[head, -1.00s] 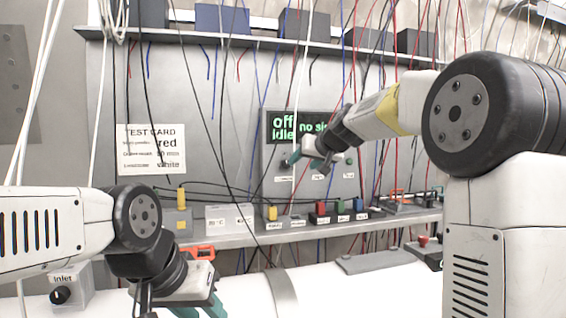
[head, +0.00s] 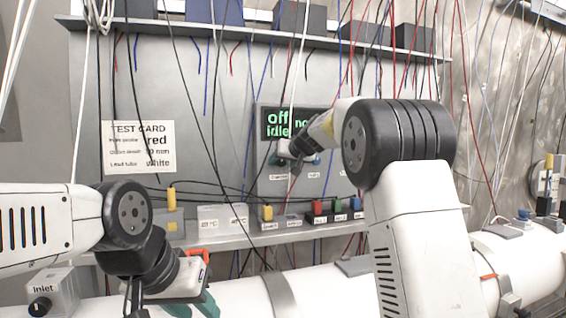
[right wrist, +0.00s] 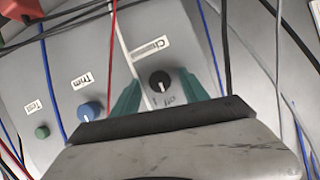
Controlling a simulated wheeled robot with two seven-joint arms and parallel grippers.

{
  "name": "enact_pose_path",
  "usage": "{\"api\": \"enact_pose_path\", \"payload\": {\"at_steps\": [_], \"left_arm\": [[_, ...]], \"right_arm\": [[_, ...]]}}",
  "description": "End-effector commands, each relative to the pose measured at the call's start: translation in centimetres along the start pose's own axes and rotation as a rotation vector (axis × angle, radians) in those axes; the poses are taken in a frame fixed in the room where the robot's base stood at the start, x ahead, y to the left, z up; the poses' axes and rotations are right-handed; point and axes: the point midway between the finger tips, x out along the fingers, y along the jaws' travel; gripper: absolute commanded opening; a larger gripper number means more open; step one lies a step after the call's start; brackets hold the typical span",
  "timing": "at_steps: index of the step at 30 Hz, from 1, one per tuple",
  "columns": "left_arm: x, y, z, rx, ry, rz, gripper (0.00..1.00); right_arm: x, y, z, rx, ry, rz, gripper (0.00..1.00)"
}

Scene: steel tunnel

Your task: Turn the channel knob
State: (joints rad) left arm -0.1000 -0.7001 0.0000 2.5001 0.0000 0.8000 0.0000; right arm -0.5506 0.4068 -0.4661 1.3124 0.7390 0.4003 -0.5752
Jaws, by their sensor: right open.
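The channel knob (right wrist: 160,82) is a black round knob with a white mark on a grey panel, under a label (right wrist: 153,48) that seems to read "Channel". In the right wrist view my right gripper (right wrist: 163,87) is open, its teal fingers on either side of the knob; I cannot tell whether they touch it. In the head view my right gripper (head: 295,160) is at the panel below the green-lettered screen (head: 290,123) and hides the knob. My left gripper (head: 192,306) is low at left, cut by the frame edge, its jaw state unclear.
A blue Trim knob (right wrist: 90,112) and a green Test button (right wrist: 42,131) sit beside the channel knob. Thin cables hang in front of the panel, a white one (right wrist: 128,50) close to my fingers. Several small boxes stand on the shelf (head: 240,241) below.

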Motion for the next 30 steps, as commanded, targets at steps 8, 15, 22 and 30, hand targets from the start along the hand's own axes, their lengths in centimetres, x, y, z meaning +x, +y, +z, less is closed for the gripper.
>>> {"api": "enact_pose_path", "payload": {"at_steps": [8, 15, 22, 30], "left_arm": [[0.00, 0.00, 0.00, 0.000, 0.000, 0.000, 0.36], [0.00, 0.00, 0.00, 0.000, 0.000, 0.000, 0.36], [0.00, 0.00, 0.00, 0.000, 0.000, 0.000, 0.36], [0.00, 0.00, 0.00, 0.000, 0.000, 0.000, 0.36]], "right_arm": [[-0.04, 0.02, -0.02, 0.000, 0.000, 0.000, 0.33], [-0.05, 0.02, -0.02, 0.000, 0.000, 0.000, 0.00], [-0.08, 0.14, -0.03, 0.027, 0.000, -0.010, 0.00], [-0.12, 0.38, -0.04, 0.164, 0.000, -0.065, 0.00]]}}
